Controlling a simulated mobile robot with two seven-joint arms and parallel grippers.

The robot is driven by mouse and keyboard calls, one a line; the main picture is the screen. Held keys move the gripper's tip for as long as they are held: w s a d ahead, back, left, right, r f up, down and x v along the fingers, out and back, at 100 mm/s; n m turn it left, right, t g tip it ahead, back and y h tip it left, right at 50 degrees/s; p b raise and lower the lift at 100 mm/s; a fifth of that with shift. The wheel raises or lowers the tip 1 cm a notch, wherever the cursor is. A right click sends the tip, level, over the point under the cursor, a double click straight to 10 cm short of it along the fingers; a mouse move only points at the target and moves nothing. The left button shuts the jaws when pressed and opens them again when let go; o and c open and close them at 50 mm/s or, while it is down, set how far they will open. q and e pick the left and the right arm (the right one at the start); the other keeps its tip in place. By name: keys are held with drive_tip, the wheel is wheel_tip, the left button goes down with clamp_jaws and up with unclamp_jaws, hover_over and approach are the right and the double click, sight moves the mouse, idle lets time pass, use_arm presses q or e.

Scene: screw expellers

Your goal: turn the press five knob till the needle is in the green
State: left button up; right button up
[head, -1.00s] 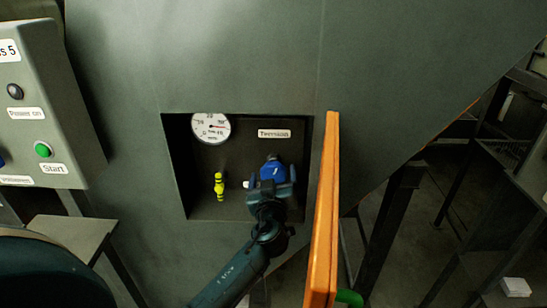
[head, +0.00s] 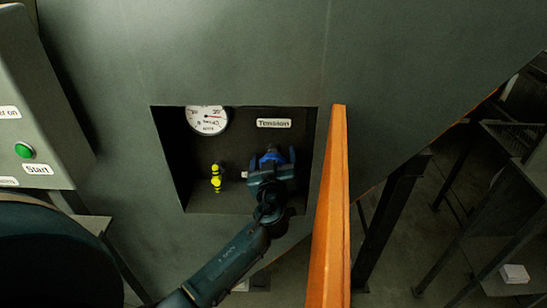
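The blue tension knob (head: 272,157) sits in a dark recess under a white "Tension" label (head: 274,123). My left gripper (head: 272,170) is at the knob, with a finger to either side of it, and hides most of it. I cannot tell whether the fingers press on it. The round white gauge (head: 208,120) is at the recess's upper left, its top cut off by the recess edge. Its red needle points to the right; no green band can be made out. My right gripper is not in view.
An orange door (head: 328,210) stands open just right of the recess, close to my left arm. A yellow fitting (head: 216,178) is in the recess, left of the knob. A grey control box (head: 35,120) with a green Start button (head: 24,150) is at the left.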

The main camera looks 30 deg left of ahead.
use_arm(q)
drive_tip(key=c, duration=0.8)
